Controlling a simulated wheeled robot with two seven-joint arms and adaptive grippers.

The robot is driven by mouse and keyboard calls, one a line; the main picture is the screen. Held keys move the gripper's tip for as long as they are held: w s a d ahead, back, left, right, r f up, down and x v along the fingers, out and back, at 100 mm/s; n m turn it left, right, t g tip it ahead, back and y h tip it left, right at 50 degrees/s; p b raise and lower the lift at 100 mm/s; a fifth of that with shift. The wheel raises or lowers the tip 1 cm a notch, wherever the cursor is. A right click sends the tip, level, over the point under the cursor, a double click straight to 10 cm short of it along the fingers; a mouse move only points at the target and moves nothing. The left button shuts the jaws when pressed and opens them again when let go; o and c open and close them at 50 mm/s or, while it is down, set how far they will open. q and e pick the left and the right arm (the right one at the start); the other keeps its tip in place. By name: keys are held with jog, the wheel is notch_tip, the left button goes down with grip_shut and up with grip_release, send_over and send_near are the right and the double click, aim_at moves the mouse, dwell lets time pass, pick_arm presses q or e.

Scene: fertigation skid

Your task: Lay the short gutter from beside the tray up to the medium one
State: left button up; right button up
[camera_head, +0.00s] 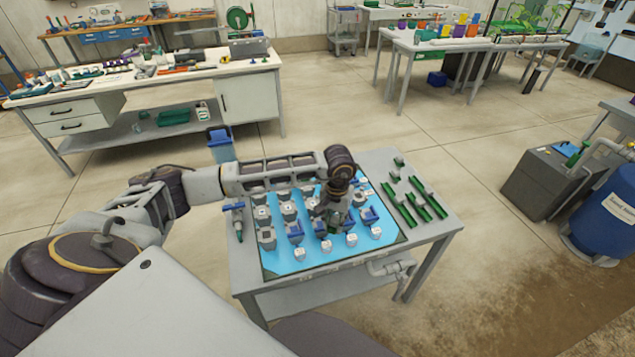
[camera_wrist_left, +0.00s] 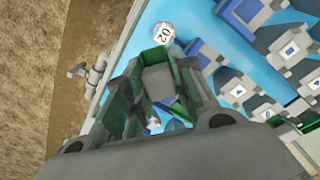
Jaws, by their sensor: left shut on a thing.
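My left gripper (camera_head: 333,224) is over the blue tray (camera_head: 278,265), pointing down. In the left wrist view it is shut on a small green and grey piece (camera_wrist_left: 158,62), which looks like the short gutter; the fingers hide much of it. Dark green shows below the fingers in the head view. Several other green gutters of differing lengths, with grey parts, lie on the grey table right of the tray, among them a longer one (camera_head: 398,204) and a small one (camera_head: 398,161). I cannot tell which is the medium one. My right gripper is out of view.
Several grey blocks with blue handles or white labels stand on the tray, close around the gripper, including one (camera_head: 266,238). A round white tag marked 02 (camera_wrist_left: 165,35) is near the fingers. A grey pipe (camera_head: 390,267) juts from the table's front. The table's right strip has bare room.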

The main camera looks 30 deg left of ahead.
pick_arm(q)
jog(key=w+a+r+n+p, duration=0.1)
jog(key=a+r+n, duration=0.3)
jog(key=n, duration=0.8)
jog(key=w+a+r+n+p, duration=0.1)
jog(key=w+a+r+n, duration=0.2)
jog(key=n, duration=0.8)
jog(key=shift+w+a+r+n, duration=0.15)
jog(key=shift+a+r+n, duration=0.25)
jog(key=shift+a+r, duration=0.45)
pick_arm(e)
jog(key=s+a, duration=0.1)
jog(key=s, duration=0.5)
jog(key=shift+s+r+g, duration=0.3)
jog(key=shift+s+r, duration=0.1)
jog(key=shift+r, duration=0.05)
pick_arm(q)
jog(key=shift+a+f+n, duration=0.2)
jog(key=shift+n, duration=0.1)
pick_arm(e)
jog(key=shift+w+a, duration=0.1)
pick_arm(q)
jog(key=shift+w, duration=0.1)
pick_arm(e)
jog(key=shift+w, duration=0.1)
